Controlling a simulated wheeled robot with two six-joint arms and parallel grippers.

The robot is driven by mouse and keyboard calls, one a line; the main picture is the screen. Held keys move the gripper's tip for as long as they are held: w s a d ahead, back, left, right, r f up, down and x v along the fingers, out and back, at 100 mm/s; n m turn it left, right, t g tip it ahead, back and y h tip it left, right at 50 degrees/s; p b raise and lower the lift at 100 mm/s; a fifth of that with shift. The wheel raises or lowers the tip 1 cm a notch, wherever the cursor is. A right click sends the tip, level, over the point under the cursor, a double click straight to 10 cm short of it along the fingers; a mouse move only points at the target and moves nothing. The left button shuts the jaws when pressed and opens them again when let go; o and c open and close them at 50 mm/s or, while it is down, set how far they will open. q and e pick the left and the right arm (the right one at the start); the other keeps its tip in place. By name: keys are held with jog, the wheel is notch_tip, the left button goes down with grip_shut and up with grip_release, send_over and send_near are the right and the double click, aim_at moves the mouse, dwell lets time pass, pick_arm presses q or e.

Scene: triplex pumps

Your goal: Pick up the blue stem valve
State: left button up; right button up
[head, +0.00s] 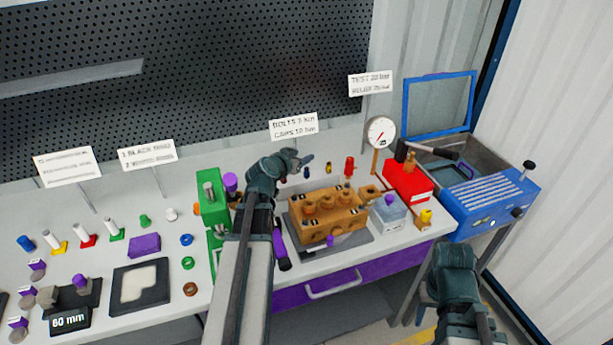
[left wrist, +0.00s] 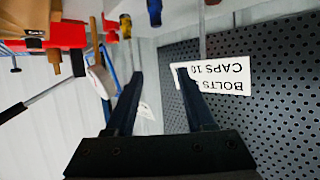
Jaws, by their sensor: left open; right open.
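The small blue stem valve (head: 306,172) stands at the back of the bench, just behind the tan pump block (head: 328,218). In the left wrist view the blue stem valve (left wrist: 154,12) shows at the top edge, partly cut off, beyond and roughly between the fingertips. My left gripper (head: 302,160) is open and empty, close to the valve and apart from it; its spread fingers show in the left wrist view (left wrist: 160,76). My right gripper (head: 455,256) is at the lower right, in front of the bench; its fingertips are hidden.
A yellow valve (head: 328,167) and a red valve (head: 349,166) stand to the right of the blue one. A sign (head: 294,127) on a post rises behind. A gauge (head: 380,132), a red box (head: 407,180) and a blue machine (head: 490,205) fill the right side.

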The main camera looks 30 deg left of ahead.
aim_at(307, 168)
pick_arm(q)
notch_tip(307, 168, down, 6)
jog(key=b, duration=0.5)
jog(key=shift+f, duration=0.25)
jog(key=b+x, duration=0.3)
jog(key=x, duration=0.4)
jog(key=shift+f, duration=0.15)
jog(key=shift+w, duration=0.3)
jog(key=shift+c, duration=0.2)
grip_shut()
